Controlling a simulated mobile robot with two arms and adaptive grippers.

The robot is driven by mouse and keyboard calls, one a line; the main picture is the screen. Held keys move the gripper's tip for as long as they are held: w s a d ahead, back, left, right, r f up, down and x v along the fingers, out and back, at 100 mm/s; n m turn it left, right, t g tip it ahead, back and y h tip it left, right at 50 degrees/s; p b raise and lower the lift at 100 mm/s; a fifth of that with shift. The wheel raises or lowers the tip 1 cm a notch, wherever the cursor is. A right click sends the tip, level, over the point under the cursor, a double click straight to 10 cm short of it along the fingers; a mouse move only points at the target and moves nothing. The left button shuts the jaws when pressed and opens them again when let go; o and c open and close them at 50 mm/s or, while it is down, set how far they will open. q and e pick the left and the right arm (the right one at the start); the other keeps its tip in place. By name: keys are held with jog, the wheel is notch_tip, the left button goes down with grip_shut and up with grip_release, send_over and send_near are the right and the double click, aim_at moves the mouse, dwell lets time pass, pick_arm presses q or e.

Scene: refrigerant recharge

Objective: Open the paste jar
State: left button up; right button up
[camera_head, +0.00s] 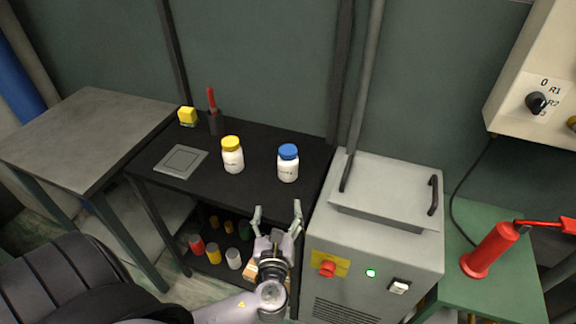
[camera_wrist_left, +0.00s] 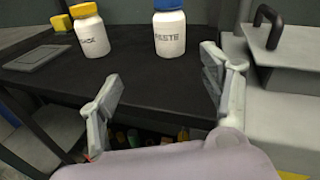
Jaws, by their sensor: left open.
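The paste jar (camera_head: 288,168) is white with a blue lid (camera_head: 288,151) and stands upright on the black table. In the left wrist view the jar (camera_wrist_left: 169,38) reads "PASTE", and its blue lid (camera_wrist_left: 168,4) is cut by the top edge. The lid sits on the jar. My left gripper (camera_head: 278,212) is open and empty, in front of the table's front edge and apart from the jar. In the left wrist view its two fingers (camera_wrist_left: 158,82) are spread wide, with the jar beyond them. My right gripper is not in view.
A white jar with a yellow lid (camera_head: 232,156) stands left of the paste jar. A grey scale (camera_head: 180,161), a yellow box (camera_head: 187,116) and a red-handled tool (camera_head: 212,101) are also on the table. A grey machine (camera_head: 385,210) stands close on the right. Several small containers fill the lower shelf.

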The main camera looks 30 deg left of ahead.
pick_arm(q)
jog(key=m, duration=0.2)
jog(key=t+p, duration=0.1)
jog(key=p, duration=0.1)
send_near(287, 167)
jog(key=x, duration=0.7)
jog(key=shift+w+a+f, duration=0.1)
jog(key=x, duration=0.4)
jog(key=shift+w+a+p, duration=0.1)
jog(key=shift+w+p, duration=0.2)
jog(key=shift+w, duration=0.05)
jog(key=shift+w+a, duration=0.15)
jog(key=shift+w, duration=0.1)
jog(key=c, duration=1.5)
